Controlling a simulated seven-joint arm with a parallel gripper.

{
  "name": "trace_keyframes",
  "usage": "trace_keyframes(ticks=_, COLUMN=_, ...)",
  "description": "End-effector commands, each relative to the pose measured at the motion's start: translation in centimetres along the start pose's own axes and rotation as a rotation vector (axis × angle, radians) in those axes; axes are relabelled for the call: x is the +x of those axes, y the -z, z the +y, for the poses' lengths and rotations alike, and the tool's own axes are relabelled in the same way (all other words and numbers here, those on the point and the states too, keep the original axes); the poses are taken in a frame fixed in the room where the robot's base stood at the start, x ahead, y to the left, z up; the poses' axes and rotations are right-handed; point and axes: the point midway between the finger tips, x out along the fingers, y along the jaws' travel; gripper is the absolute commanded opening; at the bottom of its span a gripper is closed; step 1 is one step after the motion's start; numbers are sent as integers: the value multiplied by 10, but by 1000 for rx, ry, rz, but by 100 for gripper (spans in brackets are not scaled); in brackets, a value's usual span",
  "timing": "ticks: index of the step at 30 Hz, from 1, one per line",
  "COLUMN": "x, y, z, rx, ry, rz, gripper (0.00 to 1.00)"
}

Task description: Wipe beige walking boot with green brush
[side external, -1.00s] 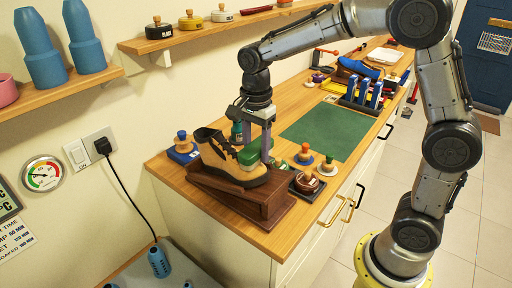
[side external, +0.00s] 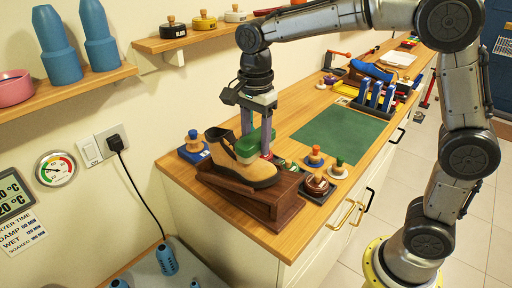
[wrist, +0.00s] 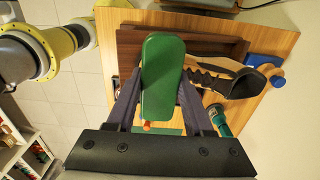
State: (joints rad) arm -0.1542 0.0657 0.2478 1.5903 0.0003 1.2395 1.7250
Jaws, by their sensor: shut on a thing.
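The beige walking boot (side external: 262,173), with a dark collar and laces, rests tilted on a brown wooden stand (side external: 285,208), toe toward the right front. My gripper (side external: 256,132) points down and is shut on the green brush (side external: 247,147), which is at the boot's upper front on the lace side. I cannot tell whether the brush touches the boot. In the wrist view the green brush (wrist: 163,75) lies between my fingers (wrist: 160,100) and covers part of the boot. The boot's dark opening (wrist: 250,82) shows to its right.
A blue block with a wooden knob (side external: 193,150) stands left of the boot. A green mat (side external: 340,135) lies clear behind. A teal bottle (wrist: 218,118) stands near the boot.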

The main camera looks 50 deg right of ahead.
Motion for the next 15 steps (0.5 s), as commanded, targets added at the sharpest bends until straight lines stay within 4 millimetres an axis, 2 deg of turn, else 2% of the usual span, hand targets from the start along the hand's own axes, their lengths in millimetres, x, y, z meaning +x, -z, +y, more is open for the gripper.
trace_keyframes(ticks=7, x=-22, y=0, z=-1, rx=0, ry=3, rz=0, gripper=0)
trace_keyframes(ticks=15, x=-26, y=0, z=0, rx=0, ry=2, rz=0, gripper=0)
